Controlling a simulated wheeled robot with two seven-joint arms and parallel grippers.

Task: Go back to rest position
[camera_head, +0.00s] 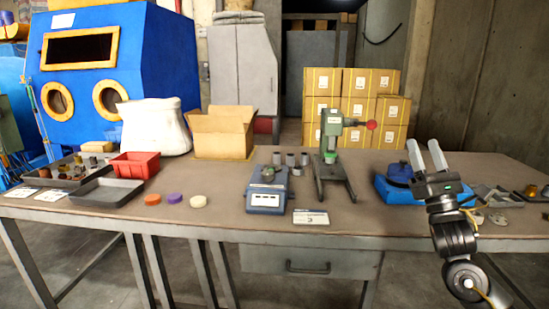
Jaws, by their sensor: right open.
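My right gripper (427,156) is raised at the right side of the head view, above the front right part of the workbench (240,222). Its two pale fingers point up and are apart, with nothing between them. The arm rises from the lower right in front of the bench edge. It partly hides the things behind it, beside a blue device (398,183). My left gripper is not in the view.
On the bench stand a blue scale (267,200), a green press (331,140), an open cardboard box (221,135), a red bin (135,165) and a grey tray (104,192). Three coloured discs (175,198) lie near the front edge. A blue blasting cabinet (150,60) stands behind left.

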